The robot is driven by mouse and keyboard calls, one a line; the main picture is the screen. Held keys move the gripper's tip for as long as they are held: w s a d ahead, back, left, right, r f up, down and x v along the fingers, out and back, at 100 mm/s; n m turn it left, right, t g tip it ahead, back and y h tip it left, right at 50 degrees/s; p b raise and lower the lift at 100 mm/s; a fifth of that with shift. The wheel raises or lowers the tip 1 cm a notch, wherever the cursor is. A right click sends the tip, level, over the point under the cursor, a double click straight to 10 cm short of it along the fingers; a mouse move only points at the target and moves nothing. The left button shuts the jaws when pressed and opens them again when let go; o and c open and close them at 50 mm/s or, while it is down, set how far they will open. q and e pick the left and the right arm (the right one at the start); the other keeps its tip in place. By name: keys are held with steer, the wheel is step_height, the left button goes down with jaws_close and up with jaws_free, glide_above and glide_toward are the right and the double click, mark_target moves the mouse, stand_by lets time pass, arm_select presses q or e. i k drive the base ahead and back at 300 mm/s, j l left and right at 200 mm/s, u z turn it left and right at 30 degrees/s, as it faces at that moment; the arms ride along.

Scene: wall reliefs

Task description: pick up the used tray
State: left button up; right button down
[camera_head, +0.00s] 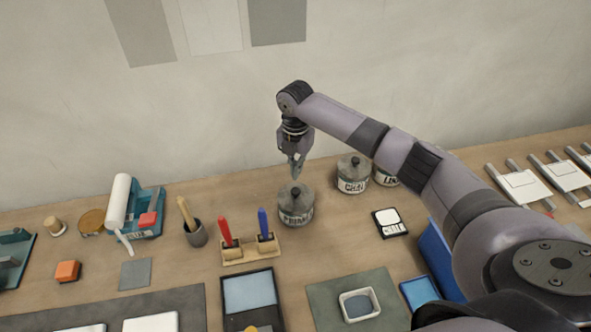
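A small white-rimmed tray (343,298) with a grey-blue inside sits on a dark green mat (325,291) at the lower middle right. A blue shallow tray (420,291) lies to its right, partly cut by my arm's side of the picture. I cannot tell which one is the used tray. My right gripper (296,172) points down above a lidded grey pot (296,206), well behind both trays. Its fingers look close together, seen edge-on, and I see nothing held. My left gripper is out of view.
Red and blue handled tools (264,225) stand in a wooden holder (250,252). A dark-framed tray (251,292) lies in front. A blue upright bin (437,258) is beside my arm.

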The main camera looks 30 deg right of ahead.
mark_target(361, 305)
steer(key=k, duration=2)
